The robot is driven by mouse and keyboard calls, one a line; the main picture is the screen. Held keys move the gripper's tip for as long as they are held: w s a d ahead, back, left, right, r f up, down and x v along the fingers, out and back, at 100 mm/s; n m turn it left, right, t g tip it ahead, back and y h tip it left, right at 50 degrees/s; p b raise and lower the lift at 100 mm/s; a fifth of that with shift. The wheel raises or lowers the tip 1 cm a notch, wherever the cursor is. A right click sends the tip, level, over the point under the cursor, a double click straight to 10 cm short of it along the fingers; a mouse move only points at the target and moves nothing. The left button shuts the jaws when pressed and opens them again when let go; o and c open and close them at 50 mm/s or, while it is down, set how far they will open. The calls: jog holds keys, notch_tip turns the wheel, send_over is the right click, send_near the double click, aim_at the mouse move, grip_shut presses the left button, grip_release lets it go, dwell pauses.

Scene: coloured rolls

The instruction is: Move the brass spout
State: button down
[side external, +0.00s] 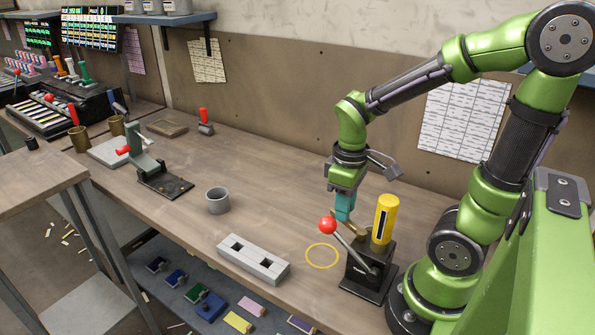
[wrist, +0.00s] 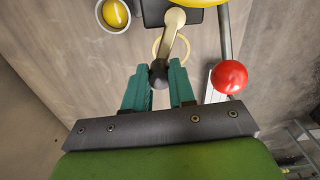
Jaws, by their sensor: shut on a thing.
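The brass spout (wrist: 175,35) is a pale, bent arm with a dark knob at its end. It joins a black-based dispenser (side external: 368,276) with a yellow cylinder (side external: 386,220) on top. In the side view the spout (side external: 355,229) is partly hidden behind my gripper and the lever. My gripper (wrist: 158,72) has teal fingers, shut on the spout's dark knob. In the side view my gripper (side external: 345,210) is above the table, left of the yellow cylinder. A lever with a red ball (side external: 327,225) stands close in front of it; the ball also shows in the wrist view (wrist: 229,77).
A yellow ring (side external: 322,256) is marked on the table left of the dispenser. A grey slotted block (side external: 253,260) and a grey cup (side external: 217,201) stand further left. A round cup with yellow inside (wrist: 114,15) shows in the wrist view. The table's back middle is clear.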

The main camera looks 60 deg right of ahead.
jog(key=c, duration=0.9)
grip_release()
jog(key=shift+c, duration=0.2)
notch_tip(320, 180, up, 17)
jog(key=w+a+f+m+t+y, duration=0.1)
jog(key=a+f+m+t+y, duration=0.1)
jog(key=a+f+m+t, duration=0.3)
jog(key=a+t, duration=0.2)
jog(key=a, duration=0.1)
jog(key=shift+w+a, duration=0.15)
jog(key=shift+w, duration=0.05)
